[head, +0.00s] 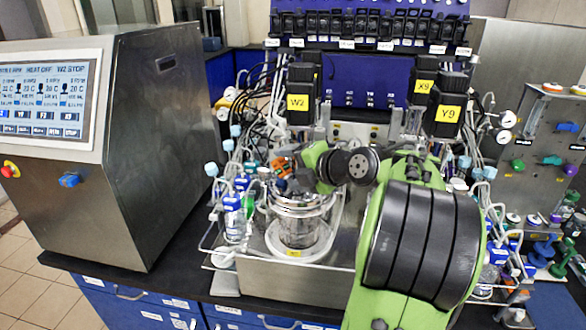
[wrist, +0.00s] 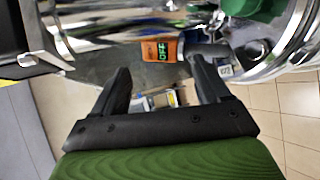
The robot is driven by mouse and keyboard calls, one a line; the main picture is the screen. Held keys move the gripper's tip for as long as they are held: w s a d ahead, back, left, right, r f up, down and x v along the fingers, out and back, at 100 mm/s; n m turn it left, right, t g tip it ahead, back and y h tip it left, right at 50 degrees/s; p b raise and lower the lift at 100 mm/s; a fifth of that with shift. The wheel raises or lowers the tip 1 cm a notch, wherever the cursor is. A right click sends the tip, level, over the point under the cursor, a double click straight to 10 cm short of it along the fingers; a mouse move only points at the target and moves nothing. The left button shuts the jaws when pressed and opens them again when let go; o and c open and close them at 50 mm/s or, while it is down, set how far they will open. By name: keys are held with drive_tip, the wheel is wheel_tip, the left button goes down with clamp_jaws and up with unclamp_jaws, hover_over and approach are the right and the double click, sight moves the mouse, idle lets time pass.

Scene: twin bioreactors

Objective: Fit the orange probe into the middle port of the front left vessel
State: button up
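The front left vessel (head: 297,228) is a glass jar with a shiny metal lid, standing upright on a white round base. An orange piece (head: 282,165) shows above its lid, partly hidden by my arm; I cannot tell if it sits in a port. In the wrist view an orange block with a green-lettered dark display (wrist: 161,50), likely the orange probe, lies just beyond my fingertips, beside a dark cylinder (wrist: 205,51). My gripper (wrist: 159,68) is open, with a wide gap between its fingers. In the head view my gripper (head: 300,180) is over the lid. The middle port is not clear.
A steel control cabinet (head: 165,140) with a screen stands left. A black motor labelled W2 (head: 299,103) rises behind the vessel. Tubing and small bottles (head: 235,215) crowd its left side. More motors (head: 447,105) and tubing stand right. Bare black bench shows at front left.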

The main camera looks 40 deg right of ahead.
drive_tip(key=shift+r+p, duration=0.5)
drive_tip(key=shift+p, duration=0.25)
drive_tip(key=shift+s+r+p, duration=0.1)
drive_tip(key=shift+r+p, duration=0.45)
drive_tip(key=shift+p, duration=0.2)
drive_tip(key=v, duration=0.3)
drive_tip(key=b+v, duration=0.1)
drive_tip(key=v, duration=0.7)
drive_tip(key=shift+s+f, duration=0.25)
drive_tip(key=shift+s, duration=0.15)
